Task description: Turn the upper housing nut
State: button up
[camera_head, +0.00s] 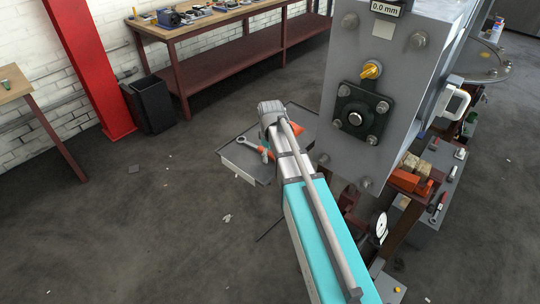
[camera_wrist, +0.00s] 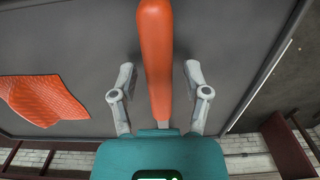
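The grey machine (camera_head: 345,60) carries a black square housing (camera_head: 350,113) with a round shaft end at its centre and several nuts near its corners. An upper nut (camera_head: 383,106) shows at the housing's right; I cannot tell which one the task means. A wrench (camera_head: 248,142) with an orange handle lies on a dark tray (camera_head: 240,162). In the wrist view my gripper (camera_wrist: 160,72) is open, one finger on each side of the orange handle (camera_wrist: 156,60), with visible gaps.
An orange cloth (camera_wrist: 42,98) lies beside the handle on the tray. A display reading 0.0 mm (camera_head: 388,8) and a yellow fitting (camera_head: 371,70) are on the machine. A workbench (camera_head: 230,60), black bin (camera_head: 150,104) and red column (camera_head: 92,65) stand behind. Open floor lies left.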

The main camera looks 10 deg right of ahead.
grip_shut()
jog(key=shift+r, duration=0.1)
jog(key=shift+r+p, duration=2.95)
jog(key=shift+p, duration=0.05)
jog(key=shift+r+p, duration=1.45)
jog(key=shift+a, duration=0.1)
